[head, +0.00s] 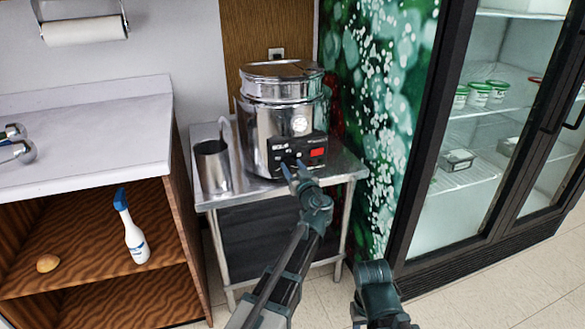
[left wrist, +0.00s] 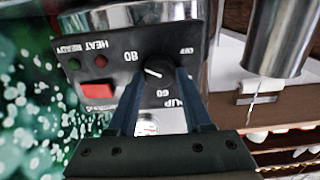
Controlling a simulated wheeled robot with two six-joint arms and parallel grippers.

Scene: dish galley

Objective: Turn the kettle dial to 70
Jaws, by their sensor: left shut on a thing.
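The steel kettle (head: 262,135) stands on a metal side table, with a black control panel (head: 313,142) on its front. My left gripper (head: 293,165) is at the panel's lower left and covers the dial in the head view. In the left wrist view the black dial (left wrist: 160,66) sits between the fingers of my left gripper (left wrist: 161,73), which is shut on it. A white mark on the dial points toward the picture's left, roughly at the 80 side; its exact setting is unclear. 80, 60 and OFF are printed around it.
A steel pitcher (head: 212,168) stands left of the kettle on the side table (head: 250,192). A counter (head: 80,140) with a spray bottle (head: 134,235) on its shelf is at left. A glass-door fridge (head: 470,150) stands at right.

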